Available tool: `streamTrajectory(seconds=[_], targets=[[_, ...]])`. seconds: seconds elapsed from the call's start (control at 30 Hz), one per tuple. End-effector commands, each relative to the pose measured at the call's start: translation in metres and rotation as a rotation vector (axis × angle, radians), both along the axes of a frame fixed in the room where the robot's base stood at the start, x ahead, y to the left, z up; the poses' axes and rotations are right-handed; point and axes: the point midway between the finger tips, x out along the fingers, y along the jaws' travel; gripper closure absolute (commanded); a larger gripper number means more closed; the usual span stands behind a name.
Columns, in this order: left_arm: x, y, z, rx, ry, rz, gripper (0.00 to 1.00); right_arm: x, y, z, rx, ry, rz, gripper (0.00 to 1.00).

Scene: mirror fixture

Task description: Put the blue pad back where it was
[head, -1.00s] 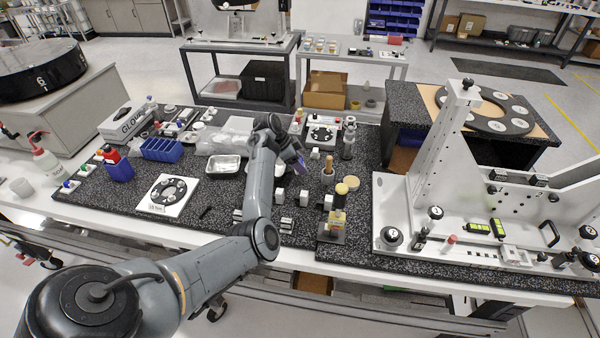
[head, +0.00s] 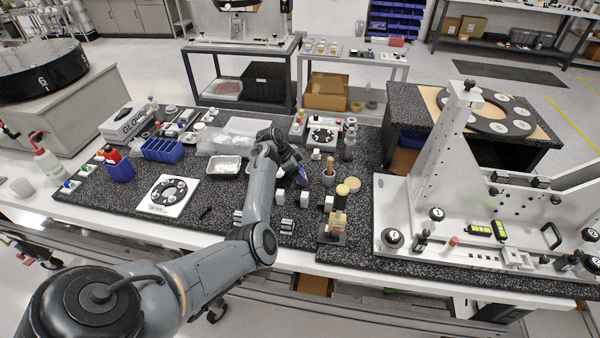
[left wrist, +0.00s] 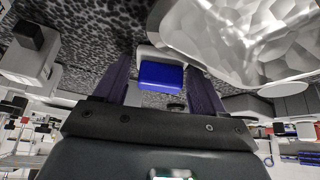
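The blue pad (left wrist: 161,76) shows in the left wrist view against a small white block (left wrist: 150,53), between and beyond my finger ends. My left gripper (left wrist: 158,85) has its two purple fingers parted, one on each side of the pad in the picture. A narrow gap shows on the pad's left side; contact on the right is unclear. In the head view my left gripper (head: 297,178) points down above the dark worktop, by a row of small white blocks (head: 304,198). I cannot pick out the pad there. My right gripper is not in view.
A shiny metal tray (head: 224,165) lies left of my left gripper and fills the upper right of the left wrist view. A wooden-handled tool (head: 329,168) and a yellow-topped stand (head: 337,222) are to the right. A large white fixture (head: 445,160) stands further right.

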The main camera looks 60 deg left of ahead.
Motion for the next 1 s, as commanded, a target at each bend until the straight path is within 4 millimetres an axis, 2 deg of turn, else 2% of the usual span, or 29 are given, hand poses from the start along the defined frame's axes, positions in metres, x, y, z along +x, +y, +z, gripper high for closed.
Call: streamTrajectory(seconds=[0.03,0.07,0.47,0.67,1.0], targets=[[0.000,0.000,0.000,0.000,0.000,0.000,0.22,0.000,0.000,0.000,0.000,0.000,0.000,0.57],[0.000,0.000,0.000,0.000,0.000,0.000,0.18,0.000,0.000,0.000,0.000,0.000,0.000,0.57],[-0.001,0.000,0.006,0.001,-0.001,0.000,0.18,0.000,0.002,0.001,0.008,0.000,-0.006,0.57],[-0.012,0.005,0.029,0.001,-0.003,0.002,0.18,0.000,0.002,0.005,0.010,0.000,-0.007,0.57],[-0.041,0.016,0.081,0.001,-0.002,0.001,0.18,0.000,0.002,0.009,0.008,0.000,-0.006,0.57]])
